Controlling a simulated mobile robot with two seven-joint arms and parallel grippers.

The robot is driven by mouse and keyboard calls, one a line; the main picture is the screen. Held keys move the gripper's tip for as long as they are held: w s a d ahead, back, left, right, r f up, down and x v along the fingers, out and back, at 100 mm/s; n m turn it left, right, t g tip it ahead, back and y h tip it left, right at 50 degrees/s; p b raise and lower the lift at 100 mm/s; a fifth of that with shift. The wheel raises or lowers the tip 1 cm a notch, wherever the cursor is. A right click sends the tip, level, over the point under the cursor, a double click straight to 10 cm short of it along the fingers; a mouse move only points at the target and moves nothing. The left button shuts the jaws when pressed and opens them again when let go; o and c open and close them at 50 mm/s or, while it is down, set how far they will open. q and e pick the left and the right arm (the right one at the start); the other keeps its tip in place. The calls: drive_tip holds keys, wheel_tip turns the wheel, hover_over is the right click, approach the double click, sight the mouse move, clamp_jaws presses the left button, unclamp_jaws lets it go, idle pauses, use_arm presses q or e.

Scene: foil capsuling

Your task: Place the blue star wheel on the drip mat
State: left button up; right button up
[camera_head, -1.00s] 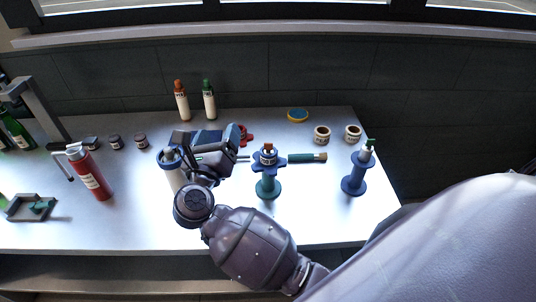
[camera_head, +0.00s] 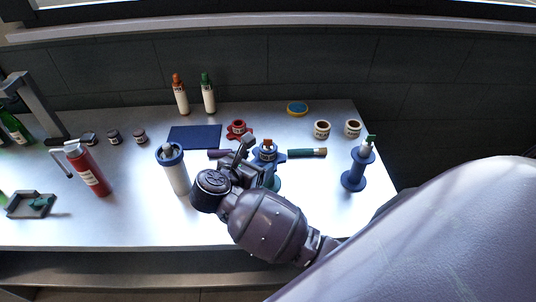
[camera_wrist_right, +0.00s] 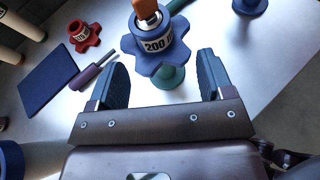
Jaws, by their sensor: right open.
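In the head view the wheel (camera_head: 258,156) is partly hidden by my right gripper (camera_head: 246,150). In the wrist view my right gripper (camera_wrist_right: 160,84) is open and empty, its two fingers apart with the wheel just beyond and between them. The drip mat is probably the flat dark blue mat (camera_head: 195,137), bare on the table left of the wheel; it also shows in the wrist view (camera_wrist_right: 47,80). My left gripper is not in view.
A red star wheel (camera_head: 238,129) lies just right of the mat. A white-and-blue cylinder (camera_head: 177,175) stands in front of the mat. A green-handled brush (camera_head: 305,153), a purple-handled tool (camera_wrist_right: 88,76) and a blue stand (camera_head: 353,180) are nearby. The front table area is mostly clear.

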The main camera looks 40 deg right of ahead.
sight(263, 153)
drive_tip(key=shift+w+d+f+p, duration=0.1)
drive_tip(key=shift+w+d+p, duration=0.15)
drive_tip(key=shift+w+d, duration=0.35)
drive_tip(key=shift+w+d+f+p, duration=0.15)
drive_tip(key=shift+w+d+p, duration=0.15)
drive_tip(key=shift+d, duration=0.55)
drive_tip(key=shift+w+d+f+p, duration=0.1)
drive_tip(key=shift+w+d+p, duration=0.15)
drive_tip(key=shift+w+d, duration=0.35)
drive_tip(key=shift+d+f, duration=0.2)
drive_tip(key=shift+d, duration=0.25)
drive_tip(key=shift+c, duration=0.3)
drive_tip(key=c, duration=1.1)
